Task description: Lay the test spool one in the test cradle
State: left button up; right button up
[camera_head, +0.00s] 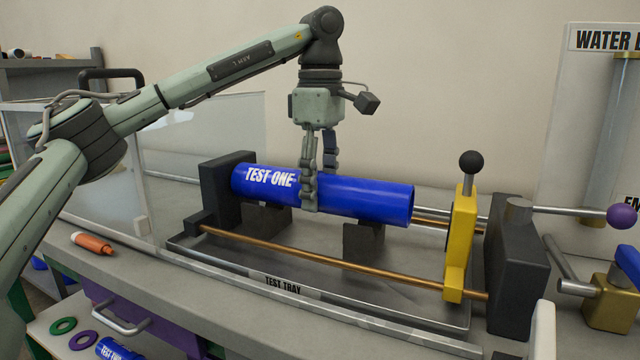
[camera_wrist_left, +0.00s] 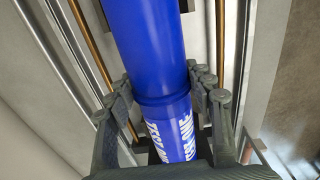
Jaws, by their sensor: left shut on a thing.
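The test spool one (camera_head: 365,196) is a blue pipe with white "TEST ONE" lettering. It lies lengthwise over the dark cradle blocks (camera_head: 362,240) of the test cradle, between the black end block (camera_head: 222,190) and the yellow clamp plate (camera_head: 460,240). My left gripper (camera_head: 316,190) points down and is shut around the spool's middle. In the left wrist view the spool (camera_wrist_left: 152,50) runs between the two fingers (camera_wrist_left: 165,105). Whether the spool's underside touches the blocks is hard to tell. My right gripper is not in view.
The test tray (camera_head: 400,335) lies under the cradle, with copper-coloured rods (camera_head: 330,260) along it. A black-knobbed lever (camera_head: 470,165) stands on the yellow plate. An orange marker (camera_head: 92,243) lies at the left. Another blue spool (camera_head: 115,350) and rings (camera_head: 63,326) are on a lower shelf.

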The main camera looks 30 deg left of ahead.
pick_arm(q)
jog(key=shift+f+b, duration=0.5)
jog(key=shift+f, duration=0.6)
jog(key=o, duration=1.5)
notch_tip(320, 180, up, 12)
jog(key=shift+s, duration=0.1)
